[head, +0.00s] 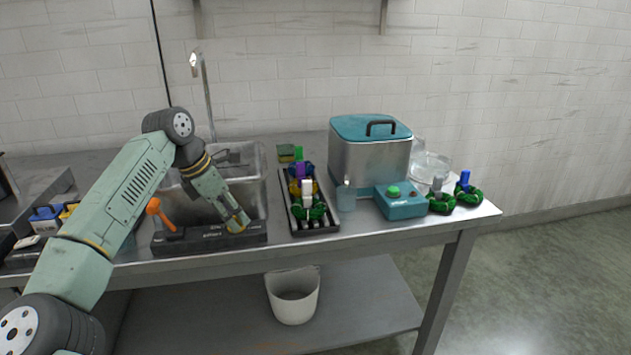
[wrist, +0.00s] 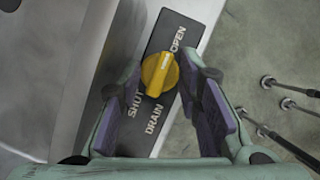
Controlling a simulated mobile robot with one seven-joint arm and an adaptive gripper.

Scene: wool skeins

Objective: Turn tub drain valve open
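The drain valve is a yellow knob (wrist: 160,72) on a black label plate (wrist: 150,112) marked OPEN, SHUT and DRAIN. A pale mark on the knob lies on its side toward the word OPEN; its exact setting is hard to tell. My gripper (wrist: 163,80) is open, with its purple-padded fingers apart on either side of the knob and nothing visibly clamped. In the head view my gripper (head: 238,224) reaches down to the black panel (head: 205,240) at the front of the metal tub (head: 252,187), and hides the knob there.
An orange lever (head: 158,213) stands on the panel's left. To the right are a black rack (head: 318,228) with coloured skeins and clips, a teal-lidded metal vat (head: 368,160), a teal box with a green button (head: 402,203) and green skeins (head: 467,196). A tall tap (head: 205,90) rises behind.

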